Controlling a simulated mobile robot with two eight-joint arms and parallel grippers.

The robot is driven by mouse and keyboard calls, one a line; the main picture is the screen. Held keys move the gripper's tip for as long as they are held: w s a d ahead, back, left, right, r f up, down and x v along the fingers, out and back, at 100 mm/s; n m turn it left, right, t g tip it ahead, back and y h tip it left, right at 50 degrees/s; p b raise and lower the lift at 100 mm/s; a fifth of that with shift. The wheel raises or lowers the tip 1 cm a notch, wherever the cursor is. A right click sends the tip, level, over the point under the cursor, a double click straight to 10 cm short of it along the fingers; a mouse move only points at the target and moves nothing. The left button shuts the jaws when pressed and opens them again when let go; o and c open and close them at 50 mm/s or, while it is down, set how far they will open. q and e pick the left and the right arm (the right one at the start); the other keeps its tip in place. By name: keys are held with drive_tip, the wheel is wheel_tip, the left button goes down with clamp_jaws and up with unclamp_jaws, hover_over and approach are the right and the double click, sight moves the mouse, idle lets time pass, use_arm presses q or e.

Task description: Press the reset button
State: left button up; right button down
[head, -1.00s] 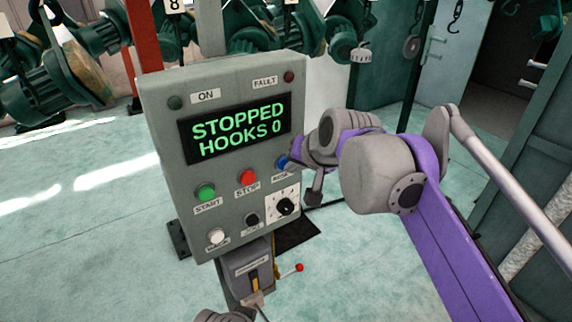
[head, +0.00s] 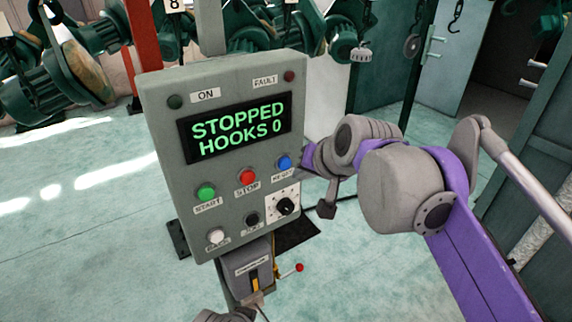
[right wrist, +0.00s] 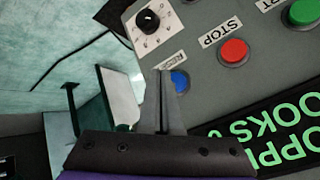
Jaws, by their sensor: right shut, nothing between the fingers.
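The blue reset button (head: 284,162) is on the right side of the grey control panel (head: 160,130), right of the red stop button (head: 247,177). My right gripper (head: 302,172) is shut and empty, just right of the reset button, with a small gap in the head view. In the right wrist view its closed fingers (right wrist: 162,78) point at the panel beside the blue button (right wrist: 180,80), partly covering its label. Whether they touch the panel is unclear. A grey part at the bottom edge of the head view seems to be my left gripper (head: 250,302); its jaws are unclear.
The display (head: 238,128) reads STOPPED HOOKS 0. A green start button (head: 206,192), a white button (head: 216,237), a black button (head: 252,219) and a rotary knob (head: 285,206) share the panel. A box with a red-tipped lever (head: 299,267) sits below. Green hoist machines stand behind.

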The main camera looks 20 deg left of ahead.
drive_tip(key=shift+s+d, duration=1.15)
drive_tip(key=shift+d, duration=0.25)
